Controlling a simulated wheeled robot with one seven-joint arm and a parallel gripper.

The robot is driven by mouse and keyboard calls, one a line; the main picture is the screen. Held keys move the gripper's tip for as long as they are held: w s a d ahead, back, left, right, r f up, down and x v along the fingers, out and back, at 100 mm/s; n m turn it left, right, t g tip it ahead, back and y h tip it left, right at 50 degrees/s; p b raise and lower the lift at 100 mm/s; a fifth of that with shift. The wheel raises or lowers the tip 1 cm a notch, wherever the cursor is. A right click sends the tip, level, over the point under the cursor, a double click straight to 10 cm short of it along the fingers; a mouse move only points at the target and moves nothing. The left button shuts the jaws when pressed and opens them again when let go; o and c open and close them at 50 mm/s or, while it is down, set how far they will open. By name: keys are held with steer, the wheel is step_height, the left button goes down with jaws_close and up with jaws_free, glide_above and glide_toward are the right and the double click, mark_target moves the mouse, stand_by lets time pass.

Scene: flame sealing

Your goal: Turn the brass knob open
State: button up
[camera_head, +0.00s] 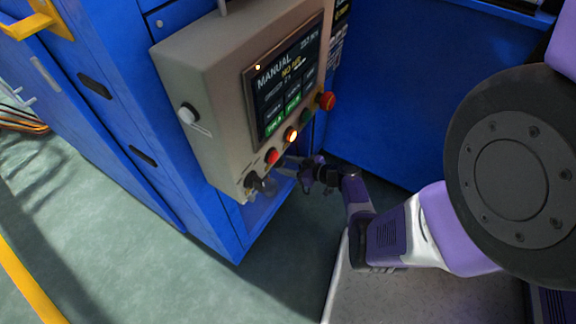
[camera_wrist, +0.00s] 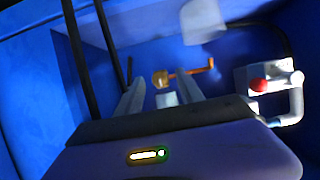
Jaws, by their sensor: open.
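In the wrist view, a round brass knob (camera_wrist: 160,79) shows against the blue interior, with an orange-brown lever or stem running right from it. My gripper (camera_wrist: 158,92) is open. Its two pale fingers stand apart on either side of the knob in the picture, with no visible contact; the exact distance is unclear. A small pale block shows just below the knob. In the head view, my gripper (camera_head: 284,168) reaches under the lower right edge of the control panel; I cannot make out the brass knob there.
The beige control panel (camera_head: 215,130) with a MANUAL screen (camera_head: 285,85) and several buttons overhangs my gripper. Blue cabinet walls (camera_head: 385,110) stand around it. In the wrist view, a red ball (camera_wrist: 258,85) on a white fitting is at the right.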

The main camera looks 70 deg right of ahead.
jaws_close()
steer(key=n+h, duration=0.1)
steer(key=n, duration=0.1)
steer(key=shift+a+n+h, duration=0.25)
steer(key=shift+n+h, duration=0.15)
steer(key=shift+w+a+f+n+h+b, duration=0.1)
steer(key=shift+f+n+h+b, duration=0.1)
steer(key=shift+n+h+b, duration=0.3)
steer(key=shift+a+f+n+h+b, duration=0.15)
steer(key=shift+n+h+b, duration=0.15)
steer(key=shift+n+b, duration=0.4)
steer(key=n+h+b, duration=0.2)
steer(key=n+b, duration=0.1)
steer(key=b, duration=0.1)
steer(key=shift+f+b, duration=0.15)
steer(key=shift+b, duration=0.2)
steer(key=shift+w+n+t+h+b, duration=0.1)
steer(key=shift+n+t+h+b, duration=0.25)
steer(key=shift+n, duration=0.65)
steer(key=shift+n+t+h+b, duration=0.2)
steer(key=shift+n+h, duration=0.25)
steer(key=shift+n, duration=0.55)
